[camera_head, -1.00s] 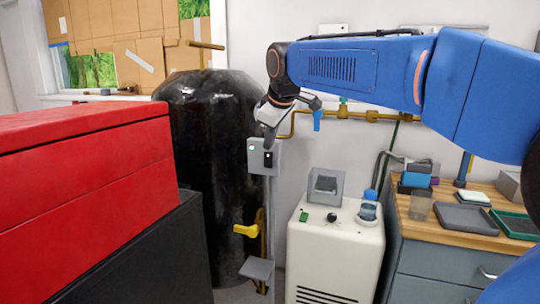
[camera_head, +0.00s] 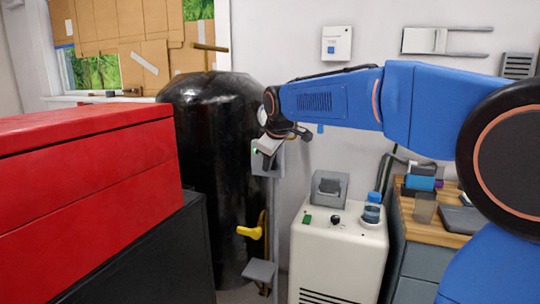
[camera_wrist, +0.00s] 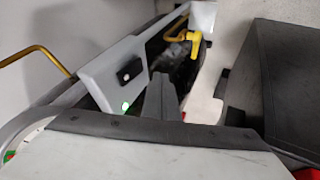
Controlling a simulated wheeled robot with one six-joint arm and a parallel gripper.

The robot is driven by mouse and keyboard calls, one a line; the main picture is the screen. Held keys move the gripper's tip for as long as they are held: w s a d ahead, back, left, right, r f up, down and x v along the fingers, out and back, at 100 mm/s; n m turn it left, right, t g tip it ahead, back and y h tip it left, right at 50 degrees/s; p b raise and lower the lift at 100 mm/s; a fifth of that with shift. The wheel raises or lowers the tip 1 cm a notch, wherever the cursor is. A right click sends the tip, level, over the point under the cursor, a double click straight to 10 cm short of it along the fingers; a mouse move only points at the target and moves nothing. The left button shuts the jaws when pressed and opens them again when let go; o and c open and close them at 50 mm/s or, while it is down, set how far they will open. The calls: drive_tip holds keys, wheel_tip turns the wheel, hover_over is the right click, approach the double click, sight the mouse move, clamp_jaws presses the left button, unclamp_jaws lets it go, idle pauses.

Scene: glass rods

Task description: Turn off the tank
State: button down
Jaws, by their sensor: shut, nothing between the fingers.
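The tall black tank (camera_head: 205,185) stands behind the red cabinet in the head view. A grey switch box (camera_head: 277,160) on a post stands beside it, partly hidden by my gripper (camera_head: 266,158). In the wrist view the box (camera_wrist: 108,78) shows a black rocker switch (camera_wrist: 130,70) and a lit green light (camera_wrist: 125,106). My gripper (camera_wrist: 162,88) is shut and empty, with its tips just right of the box face; I cannot tell whether they touch it. A yellow valve handle (camera_head: 249,232) sits low by the tank and also shows in the wrist view (camera_wrist: 193,40).
A red cabinet (camera_head: 90,165) fills the left side. A cream machine (camera_head: 335,250) stands right of the post. A wooden-topped counter (camera_head: 440,235) with small items is further right. A grey pedal-like plate (camera_head: 258,271) is low on the post.

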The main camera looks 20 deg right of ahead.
drive_tip(key=shift+w+d+f, duration=0.1)
drive_tip(key=shift+w+d, duration=0.45)
drive_tip(key=shift+w, duration=0.2)
drive_tip(key=shift+w+d+f, duration=0.1)
drive_tip(key=shift+w+d, duration=0.45)
drive_tip(key=shift+w, duration=0.15)
drive_tip(key=shift+w+d+f, duration=0.15)
drive_tip(key=shift+w, duration=0.05)
drive_tip(key=shift+r, duration=0.95)
